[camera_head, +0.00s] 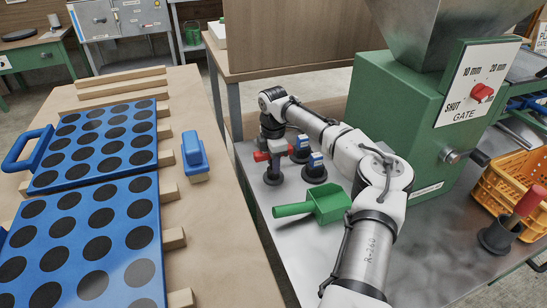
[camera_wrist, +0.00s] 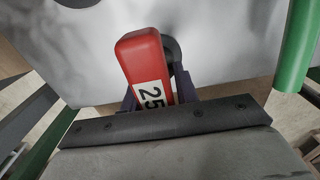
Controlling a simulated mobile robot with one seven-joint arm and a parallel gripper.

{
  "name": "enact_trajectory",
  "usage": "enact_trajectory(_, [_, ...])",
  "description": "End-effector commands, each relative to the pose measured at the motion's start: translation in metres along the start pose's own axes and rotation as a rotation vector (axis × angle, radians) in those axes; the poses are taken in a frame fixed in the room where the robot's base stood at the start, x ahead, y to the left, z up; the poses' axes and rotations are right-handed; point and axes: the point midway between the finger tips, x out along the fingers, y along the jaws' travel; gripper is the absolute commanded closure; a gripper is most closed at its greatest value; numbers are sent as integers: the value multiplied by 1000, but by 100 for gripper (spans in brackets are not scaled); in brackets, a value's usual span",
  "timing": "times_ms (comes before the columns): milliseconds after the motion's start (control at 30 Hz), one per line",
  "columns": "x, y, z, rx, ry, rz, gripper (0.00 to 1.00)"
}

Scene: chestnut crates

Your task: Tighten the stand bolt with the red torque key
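The red torque key (camera_head: 277,146) stands at the left edge of the metal table, with a dark round holder (camera_head: 273,175) below it. In the wrist view its red handle (camera_wrist: 140,64), with a white label reading 25, lies between my gripper's (camera_wrist: 158,92) dark fingers. The fingers flank the handle closely; I cannot tell whether they press on it. In the head view my gripper is at the key, largely hidden by my wrist. A silver bolt-like knob (camera_head: 452,157) sits low on the green hopper machine (camera_head: 395,110); I cannot tell if it is the stand bolt.
Two blue-topped keys (camera_head: 301,143) (camera_head: 316,163) stand close beside the red one. A green scoop (camera_head: 322,204) lies in front of them. A red-handled tool (camera_head: 528,203) in a black cup and an orange crate (camera_head: 515,177) are at right. Blue trays (camera_head: 45,187) fill the left bench.

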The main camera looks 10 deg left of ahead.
Motion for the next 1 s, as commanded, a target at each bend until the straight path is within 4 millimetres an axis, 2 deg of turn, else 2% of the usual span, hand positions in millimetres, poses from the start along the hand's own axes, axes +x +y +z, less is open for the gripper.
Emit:
enact_trajectory(33, [0, 0, 0, 0, 0, 0, 77])
enact_trajectory(200, [0, 0, 0, 0, 0, 0, 99])
enact_trajectory(500, [-1, 0, 0, 0, 0, 1, 100])
enact_trajectory(667, [-9, 0, 0, 0, 0, 1, 100])
enact_trajectory(833, [-33, 0, 0, 1, 0, 3, 100])
enact_trajectory(1000, [-73, 1, 0, 1, 1, 3, 100])
